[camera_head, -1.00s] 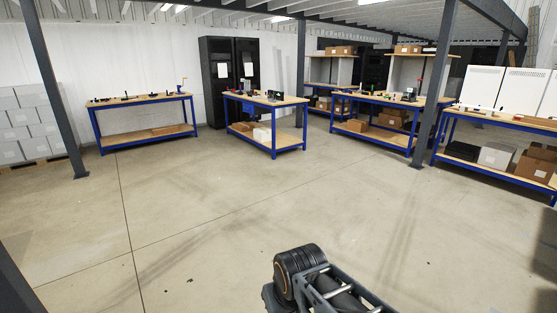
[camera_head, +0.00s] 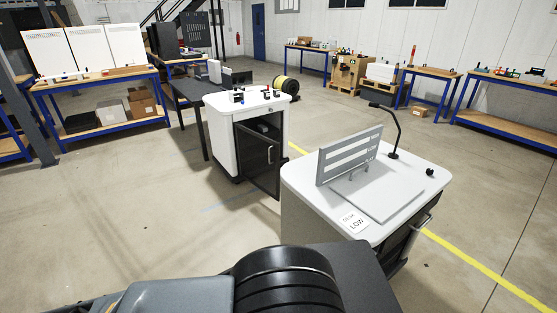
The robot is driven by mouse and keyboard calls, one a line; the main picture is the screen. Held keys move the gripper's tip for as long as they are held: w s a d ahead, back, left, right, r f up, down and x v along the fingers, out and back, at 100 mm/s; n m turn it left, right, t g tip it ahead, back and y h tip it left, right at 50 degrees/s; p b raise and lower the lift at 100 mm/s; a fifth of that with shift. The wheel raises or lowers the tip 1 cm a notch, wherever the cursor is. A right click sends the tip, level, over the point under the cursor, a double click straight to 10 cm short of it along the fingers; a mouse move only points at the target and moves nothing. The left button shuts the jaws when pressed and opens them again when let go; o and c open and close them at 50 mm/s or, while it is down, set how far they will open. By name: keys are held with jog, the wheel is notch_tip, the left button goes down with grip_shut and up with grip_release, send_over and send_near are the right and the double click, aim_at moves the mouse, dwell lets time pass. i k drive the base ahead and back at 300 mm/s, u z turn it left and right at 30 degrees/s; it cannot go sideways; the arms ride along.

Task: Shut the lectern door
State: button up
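A white lectern-like cabinet (camera_head: 297,205) stands close in front at the right, with a grey slatted panel (camera_head: 349,155), a flat grey plate and a black gooseneck (camera_head: 393,128) on top. Its dark front (camera_head: 398,247) with a bar handle (camera_head: 424,221) faces right and shows only in part; I cannot tell whether that door is ajar. A second white cabinet (camera_head: 220,134) stands behind to the left. Its dark door (camera_head: 260,158) stands swung open toward me. My arm fills the bottom edge; my gripper is not in view.
A dark table (camera_head: 185,90) stands beside the second cabinet. A blue-framed workbench (camera_head: 92,83) with white panels is at the left, and more benches (camera_head: 432,73) line the back wall. A cable reel (camera_head: 287,86) is on the floor behind. Open floor lies at the left.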

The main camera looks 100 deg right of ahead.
aim_at(238, 126)
jog(key=z, duration=3)
jog(key=i, duration=1)
jog(key=u, duration=0.45)
jog(key=i, duration=0.65)
jog(key=u, duration=0.8)
jog(key=i, duration=0.85)
jog(key=z, duration=0.65)
jog(key=i, duration=0.85)
jog(key=z, duration=0.7)
